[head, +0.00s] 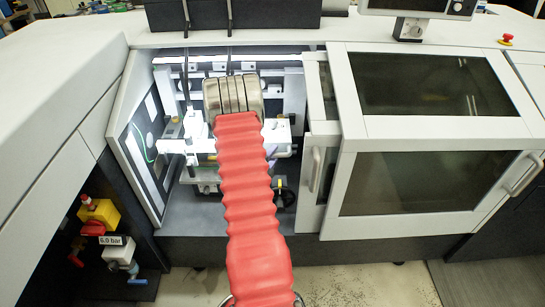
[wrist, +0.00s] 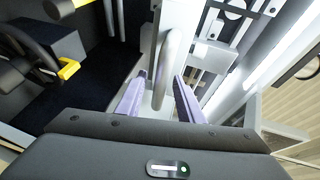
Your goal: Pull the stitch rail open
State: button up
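In the wrist view my gripper (wrist: 160,78) is open, with its two pale purple fingers on either side of a light grey bar handle (wrist: 166,62). A gap shows between the handle and each finger. The handle is fixed to a pale upright panel (wrist: 178,20), which seems to be part of the stitch rail. A white assembly (head: 278,132), perhaps the stitch rail, shows beside the arm.
The bay has a white side panel (head: 122,115) on the left and a slid-back door with a handle (head: 315,170) on the right. Red and yellow air valves (head: 98,212) sit at lower left.

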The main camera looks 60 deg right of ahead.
jog(key=shift+d, duration=0.25)
jog(key=shift+c, duration=0.7)
grip_shut()
jog(key=shift+f, duration=0.1)
jog(key=shift+a, duration=0.2)
